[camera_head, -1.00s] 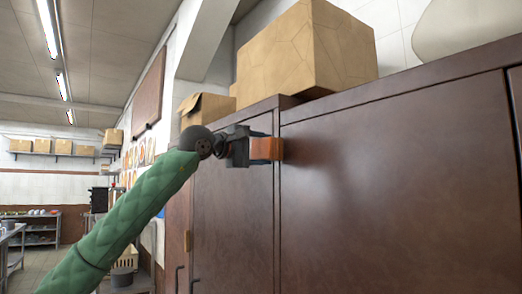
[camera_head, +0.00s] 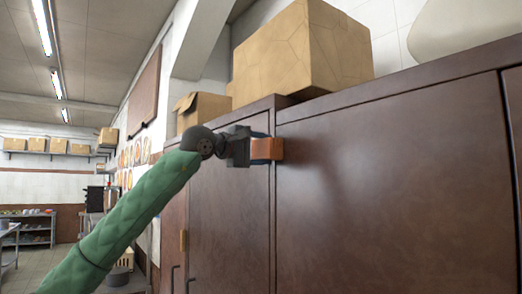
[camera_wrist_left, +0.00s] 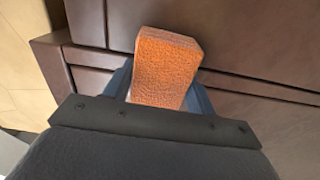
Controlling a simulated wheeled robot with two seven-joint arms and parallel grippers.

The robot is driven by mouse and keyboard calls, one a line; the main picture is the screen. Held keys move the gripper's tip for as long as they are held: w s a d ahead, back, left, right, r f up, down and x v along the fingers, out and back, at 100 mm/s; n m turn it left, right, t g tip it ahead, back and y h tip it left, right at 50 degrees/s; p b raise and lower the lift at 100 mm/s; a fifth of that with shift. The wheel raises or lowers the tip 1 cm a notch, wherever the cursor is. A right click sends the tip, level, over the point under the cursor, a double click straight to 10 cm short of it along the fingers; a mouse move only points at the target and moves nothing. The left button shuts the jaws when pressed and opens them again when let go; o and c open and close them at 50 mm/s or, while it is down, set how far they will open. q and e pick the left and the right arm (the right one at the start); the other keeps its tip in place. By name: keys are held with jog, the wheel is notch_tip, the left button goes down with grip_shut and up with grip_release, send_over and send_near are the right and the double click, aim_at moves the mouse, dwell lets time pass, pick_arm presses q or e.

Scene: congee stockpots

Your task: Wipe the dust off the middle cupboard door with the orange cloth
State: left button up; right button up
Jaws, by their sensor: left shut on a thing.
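The orange cloth (camera_head: 267,149) is a folded block held in my left gripper (camera_head: 262,148). In the left wrist view the cloth (camera_wrist_left: 163,68) sits between the two fingers of my left gripper (camera_wrist_left: 160,92). The cloth is at the upper left edge of a large brown cupboard door (camera_head: 400,190), close to the seam with the narrower door (camera_head: 230,220) on its left. It looks touching or nearly touching; I cannot tell which. No dust patch can be made out on the doors. My right gripper is not in view.
Cardboard boxes (camera_head: 300,55) stand on top of the cupboard, with a smaller open box (camera_head: 203,108) behind. A pale rounded object (camera_head: 465,25) is at the top right. Metal shelving (camera_head: 38,228) and an open floor lie far left.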

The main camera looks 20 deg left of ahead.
aim_at(267, 147)
pick_arm(q)
jog(key=shift+d, duration=0.1)
jog(key=shift+s+d+f+b, duration=0.1)
jog(key=shift+s+d+b, duration=0.4)
jog(key=shift+s+d, duration=0.1)
jog(key=shift+s+d+b, duration=0.5)
jog(key=shift+s+d, duration=0.2)
jog(key=shift+d, duration=0.1)
jog(key=shift+w+d, duration=0.1)
jog(key=shift+d, duration=0.05)
jog(key=shift+w+a, duration=0.3)
jog(key=shift+a, duration=0.1)
jog(key=shift+w+a, duration=0.95)
jog(key=shift+a, duration=0.25)
